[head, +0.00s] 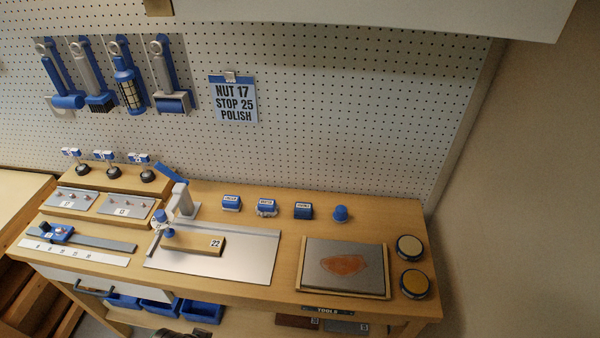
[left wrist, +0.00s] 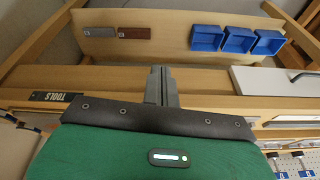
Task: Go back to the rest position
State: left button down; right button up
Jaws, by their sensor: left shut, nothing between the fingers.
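My left gripper (left wrist: 160,88) shows in the left wrist view as two grey fingers pressed together, with nothing between them. It is in front of the workbench, near its front edge and lower shelf, and touches no object that I can see. In the head view only a small dark piece shows at the bottom edge, too little to tell its state. My right gripper is in neither view.
The wooden bench (head: 290,290) carries a metal plate with a block marked 22 (head: 195,244), a tray with an orange-stained plate (head: 345,265) and two round pads. Blue bins (left wrist: 238,40) stand on the lower shelf. A drawer (head: 75,285) is in the front; tools hang on the pegboard.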

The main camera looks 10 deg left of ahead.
pick_arm(q)
notch_tip(320, 180, down, 29)
jog(key=s+g, duration=0.1)
jog(key=s, duration=0.2)
jog(key=s+a+f, duration=0.1)
jog(key=s+f, duration=0.8)
jog(key=s+a+f+g, duration=0.1)
jog(key=s+a+f, duration=0.1)
jog(key=s+f, duration=0.7)
jog(key=shift+a+b, duration=0.25)
jog(key=shift+b, duration=0.15)
jog(key=shift+w, duration=0.1)
